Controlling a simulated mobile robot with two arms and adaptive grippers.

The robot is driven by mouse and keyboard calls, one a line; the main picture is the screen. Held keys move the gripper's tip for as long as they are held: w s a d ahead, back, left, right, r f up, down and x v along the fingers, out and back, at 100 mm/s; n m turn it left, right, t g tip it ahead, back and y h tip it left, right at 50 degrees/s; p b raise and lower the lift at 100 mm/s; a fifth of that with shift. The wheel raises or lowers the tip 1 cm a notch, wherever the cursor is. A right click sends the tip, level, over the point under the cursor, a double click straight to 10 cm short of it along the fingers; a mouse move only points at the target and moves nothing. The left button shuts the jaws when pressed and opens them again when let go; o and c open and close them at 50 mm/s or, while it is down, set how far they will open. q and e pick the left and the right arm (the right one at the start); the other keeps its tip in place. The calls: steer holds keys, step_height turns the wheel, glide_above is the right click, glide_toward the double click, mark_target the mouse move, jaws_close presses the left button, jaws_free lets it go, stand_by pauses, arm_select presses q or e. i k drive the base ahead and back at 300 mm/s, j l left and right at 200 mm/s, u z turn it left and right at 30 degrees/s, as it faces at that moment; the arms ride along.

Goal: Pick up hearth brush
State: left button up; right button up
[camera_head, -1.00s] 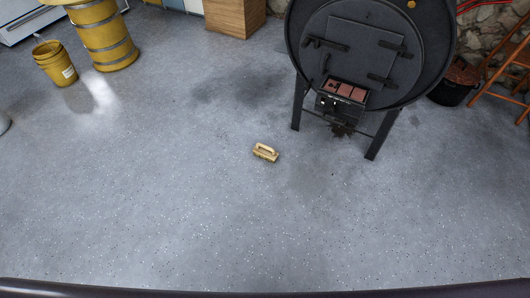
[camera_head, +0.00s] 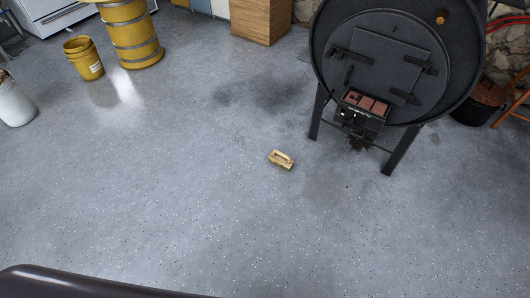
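The hearth brush (camera_head: 281,160) is a small tan block with a handle on top. It lies on the grey speckled floor near the middle of the head view, in front and to the left of the black barrel stove. Nothing touches it. Neither of my grippers shows in this view.
The black barrel woodstove (camera_head: 395,60) stands on legs at the upper right. A yellow bucket (camera_head: 84,58), a yellow barrel (camera_head: 132,35), a wooden cabinet (camera_head: 260,20) and a white container (camera_head: 14,103) stand farther left. A black bucket (camera_head: 478,103) is at right. Floor around the brush is clear.

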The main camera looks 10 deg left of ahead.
mark_target(284, 161)
steer(key=i+j+z, duration=0.1)
steer(key=z, duration=0.25)
steer(key=i+j+z, duration=0.15)
steer(key=z, duration=0.2)
steer(key=i+j+z, duration=0.1)
steer(key=j+z, duration=0.25)
steer(key=i+l, duration=0.05)
steer(key=l, duration=0.05)
